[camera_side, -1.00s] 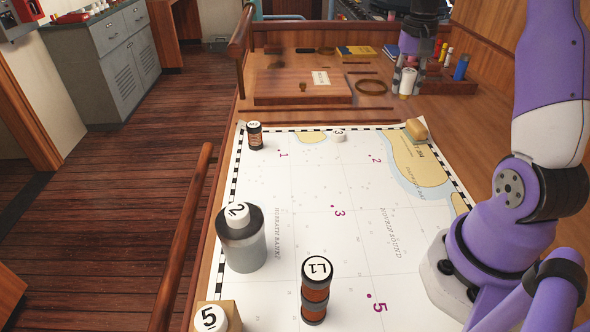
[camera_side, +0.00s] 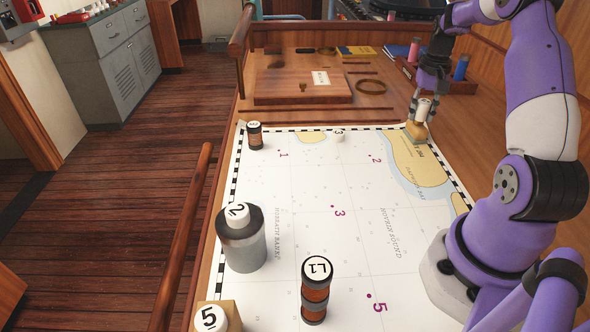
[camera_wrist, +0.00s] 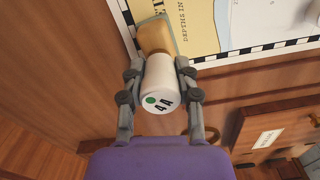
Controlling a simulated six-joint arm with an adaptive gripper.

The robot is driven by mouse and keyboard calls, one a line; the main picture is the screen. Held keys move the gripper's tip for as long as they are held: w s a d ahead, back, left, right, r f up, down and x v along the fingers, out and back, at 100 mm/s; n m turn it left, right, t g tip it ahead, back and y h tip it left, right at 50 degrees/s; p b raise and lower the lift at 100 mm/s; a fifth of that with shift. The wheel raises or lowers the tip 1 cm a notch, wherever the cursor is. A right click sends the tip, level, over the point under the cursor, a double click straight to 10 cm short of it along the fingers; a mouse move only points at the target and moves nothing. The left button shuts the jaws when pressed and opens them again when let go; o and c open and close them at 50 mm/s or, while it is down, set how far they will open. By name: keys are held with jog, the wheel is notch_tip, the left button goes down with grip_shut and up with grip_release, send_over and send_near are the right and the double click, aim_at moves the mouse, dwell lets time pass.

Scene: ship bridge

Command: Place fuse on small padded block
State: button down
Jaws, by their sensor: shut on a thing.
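The fuse is a white cylinder (camera_wrist: 158,82), marked with black characters and a green dot on the end facing the wrist camera. My gripper (camera_wrist: 160,68) is shut on its sides. In the side view the fuse (camera_side: 424,107) is upright in my gripper (camera_side: 424,110), right at the small padded block (camera_side: 416,133). That tan block sits on the far right corner of the chart and also shows in the wrist view (camera_wrist: 154,37), just beyond the fuse and partly hidden by it. I cannot tell whether fuse and block touch.
On the chart (camera_side: 290,180) stand a grey jar (camera_side: 240,248), an L1 cylinder (camera_side: 316,298), a small dark bottle (camera_side: 254,137) and a white disc (camera_side: 338,136). A wooden rack (camera_side: 455,86) with coloured cylinders is behind my gripper. The chart's middle is clear.

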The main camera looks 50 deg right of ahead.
aim_at(424, 101)
jog(key=shift+f, duration=0.15)
jog(key=c, duration=0.6)
grip_release()
jog(key=shift+o, duration=0.2)
notch_tip(424, 101, up, 12)
jog(key=shift+a+r, duration=0.1)
jog(key=w+a+r+n+t+h, duration=0.1)
jog(key=a+r+n+t, duration=0.15)
jog(key=a, duration=0.75)
jog(key=w+a+r+n+t, duration=0.15)
jog(key=a+n, duration=0.25)
jog(key=a, duration=0.6)
jog(key=s+a+f+n, duration=0.2)
jog(key=s+a, duration=0.1)
jog(key=a, duration=0.2)
jog(key=s+a+f+n+t+y, duration=0.1)
jog(key=s+a+n, duration=0.1)
jog(key=a, duration=0.4)
jog(key=shift+s+f+n+t, duration=0.3)
jog(key=shift+s+f+n, duration=0.05)
jog(key=shift+s+f, duration=0.1)
